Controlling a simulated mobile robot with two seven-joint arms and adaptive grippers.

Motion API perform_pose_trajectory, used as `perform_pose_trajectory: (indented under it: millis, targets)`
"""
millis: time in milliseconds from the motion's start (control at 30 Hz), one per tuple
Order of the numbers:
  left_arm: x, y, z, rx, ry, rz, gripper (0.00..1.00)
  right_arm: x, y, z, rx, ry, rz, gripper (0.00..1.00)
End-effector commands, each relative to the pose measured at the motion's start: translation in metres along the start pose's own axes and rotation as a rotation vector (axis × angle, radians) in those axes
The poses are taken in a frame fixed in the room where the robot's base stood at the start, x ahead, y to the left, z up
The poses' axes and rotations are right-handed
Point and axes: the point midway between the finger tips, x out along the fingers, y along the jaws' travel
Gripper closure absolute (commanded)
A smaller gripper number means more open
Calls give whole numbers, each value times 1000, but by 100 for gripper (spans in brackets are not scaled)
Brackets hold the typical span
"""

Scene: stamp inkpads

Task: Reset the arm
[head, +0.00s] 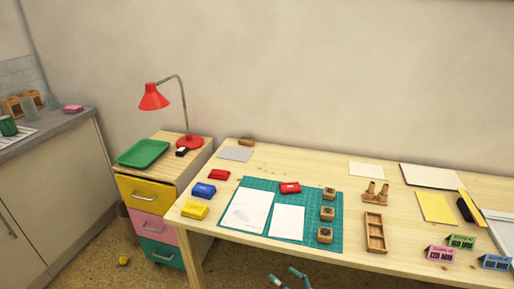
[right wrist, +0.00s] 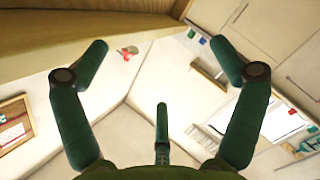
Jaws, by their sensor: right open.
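The teal fingertips of my right gripper (head: 287,277) show at the bottom edge of the head view, in front of the table (head: 345,259) and apart from it. In the right wrist view my right gripper (right wrist: 162,52) has its dark green fingers spread wide with nothing between them. My left gripper is in neither view.
The table holds a teal mat (head: 334,237) with papers, several wooden stamps and a red inkpad (head: 290,187). Blue (head: 203,190) and yellow (head: 195,210) inkpads lie left of it. A drawer cabinet (head: 146,194) with a red lamp (head: 154,97) stands at left.

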Motion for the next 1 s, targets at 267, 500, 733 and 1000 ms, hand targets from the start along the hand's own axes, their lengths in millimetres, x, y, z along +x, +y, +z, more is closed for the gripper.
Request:
perform_pose_trajectory:
  millis: [267,500,733,1000]
  targets:
    - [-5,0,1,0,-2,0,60,-117,-159,93,529,-584,-96,5]
    - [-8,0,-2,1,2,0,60,-246,-289,95,881,-1017,-196,5]
    - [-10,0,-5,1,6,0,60,-358,-378,50,1131,-1355,-288,5]
    - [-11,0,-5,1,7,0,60,-406,-411,19,1236,-1504,-330,5]
